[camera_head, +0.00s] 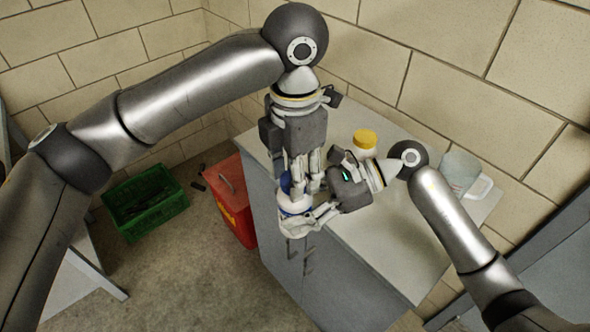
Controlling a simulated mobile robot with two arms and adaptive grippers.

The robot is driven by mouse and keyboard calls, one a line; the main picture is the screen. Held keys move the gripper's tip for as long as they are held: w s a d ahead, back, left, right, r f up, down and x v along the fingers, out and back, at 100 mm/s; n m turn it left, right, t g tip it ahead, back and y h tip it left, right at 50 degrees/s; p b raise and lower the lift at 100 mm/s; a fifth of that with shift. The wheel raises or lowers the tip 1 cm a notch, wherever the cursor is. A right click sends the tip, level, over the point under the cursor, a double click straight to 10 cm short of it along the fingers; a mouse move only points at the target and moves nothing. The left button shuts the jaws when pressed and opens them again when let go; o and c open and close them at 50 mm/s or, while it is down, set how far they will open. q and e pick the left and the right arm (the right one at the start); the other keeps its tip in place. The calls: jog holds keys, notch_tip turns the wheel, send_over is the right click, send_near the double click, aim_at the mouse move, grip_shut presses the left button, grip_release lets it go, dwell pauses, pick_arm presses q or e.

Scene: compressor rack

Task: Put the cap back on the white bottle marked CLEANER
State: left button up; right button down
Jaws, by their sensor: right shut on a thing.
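My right gripper (314,216) is shut on a white bottle (292,228) with a blue band, near the front left edge of the grey cabinet. The marking on the bottle is too small to read. My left gripper (302,185) points down from above, with its fingers right over the bottle's top. A small blue piece (285,183), which looks like the cap, shows at the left gripper's fingers. The fingers hide most of it, so I cannot tell whether it is gripped or touches the bottle.
A yellow-lidded jar (365,139) and a clear jug (460,172) with a white handle stand on the grey cabinet top (395,235). A red box (232,200) and a green crate (145,202) are on the floor to the left. Block walls stand behind.

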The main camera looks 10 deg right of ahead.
pick_arm(q)
jog(key=shift+m, duration=0.6)
jog(key=o, duration=0.7)
jog(key=shift+c, duration=0.2)
jog(key=shift+r, duration=2.3)
jog(key=shift+c, duration=0.4)
